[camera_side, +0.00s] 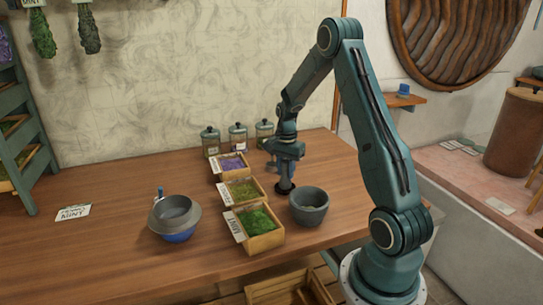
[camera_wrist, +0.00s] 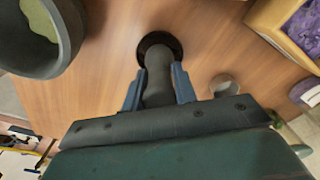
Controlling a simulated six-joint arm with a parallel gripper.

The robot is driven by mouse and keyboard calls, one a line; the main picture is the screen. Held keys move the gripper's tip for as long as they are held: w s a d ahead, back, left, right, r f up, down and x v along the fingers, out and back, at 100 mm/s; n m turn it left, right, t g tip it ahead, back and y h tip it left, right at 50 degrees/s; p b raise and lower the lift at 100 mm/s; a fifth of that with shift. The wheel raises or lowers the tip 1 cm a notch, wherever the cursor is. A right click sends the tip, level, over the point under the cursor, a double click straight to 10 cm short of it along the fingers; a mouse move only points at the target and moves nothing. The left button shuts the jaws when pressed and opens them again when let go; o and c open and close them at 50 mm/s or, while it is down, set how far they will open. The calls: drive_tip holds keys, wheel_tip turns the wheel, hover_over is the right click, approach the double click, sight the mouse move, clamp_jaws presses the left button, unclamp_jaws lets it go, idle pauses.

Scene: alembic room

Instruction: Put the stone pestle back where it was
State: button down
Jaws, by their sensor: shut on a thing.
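My gripper (camera_side: 285,158) points down over the table, beside the grey stone mortar (camera_side: 308,207). In the wrist view my gripper (camera_wrist: 157,84) has a finger on each side of the grey shaft of the stone pestle (camera_wrist: 158,66) and is shut on it. The pestle stands about upright, its lower end at a dark round patch (camera_wrist: 160,41) on the wood. I cannot tell whether that patch is a rest or the pestle's own foot, or whether it touches the table. The mortar also shows in the wrist view (camera_wrist: 60,62), with something pale green inside.
Wooden boxes of purple (camera_side: 233,162), olive (camera_side: 243,190) and bright green herbs (camera_side: 257,220) line up left of my gripper. Several lidded jars (camera_side: 238,137) stand behind. A grey bowl on a blue base (camera_side: 175,213) stands left. The table's left part (camera_side: 115,185) is mostly clear.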

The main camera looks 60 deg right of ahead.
drive_tip(key=shift+f, duration=0.1)
drive_tip(key=c, duration=1.1)
unclamp_jaws()
wheel_tip(320, 180, up, 12)
drive_tip(key=shift+a+f, duration=0.1)
drive_tip(key=shift+a, duration=0.05)
drive_tip(key=shift+r, duration=0.25)
